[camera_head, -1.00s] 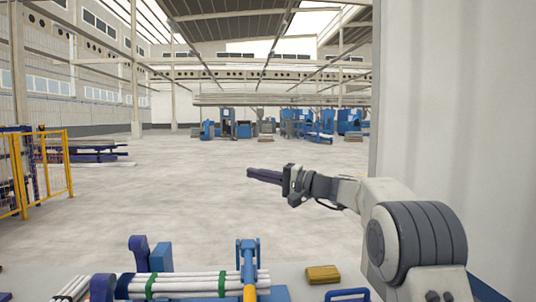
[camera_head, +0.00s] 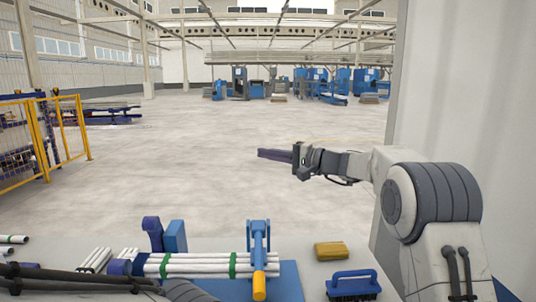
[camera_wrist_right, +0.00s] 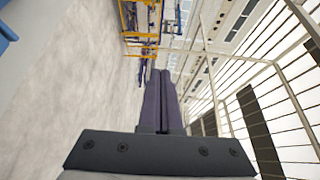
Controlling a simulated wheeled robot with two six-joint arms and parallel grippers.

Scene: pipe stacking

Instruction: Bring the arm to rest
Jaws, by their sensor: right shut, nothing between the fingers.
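My right arm reaches in from the right in the head view, held up above the table. Its gripper (camera_head: 262,154) points left, with its fingers together and nothing between them. The closed fingers (camera_wrist_right: 160,78) also show in the right wrist view, with floor and wall beyond them. Parts of my left arm cross the bottom left corner of the head view; its gripper is not in view.
Below, a bundle of white pipes (camera_head: 200,271) with green bands lies in a blue fixture (camera_head: 259,238) on the table. A yellow block (camera_head: 331,250) and a blue-handled brush (camera_head: 352,276) lie to its right. A white wall (camera_head: 440,90) stands right. Air around the gripper is clear.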

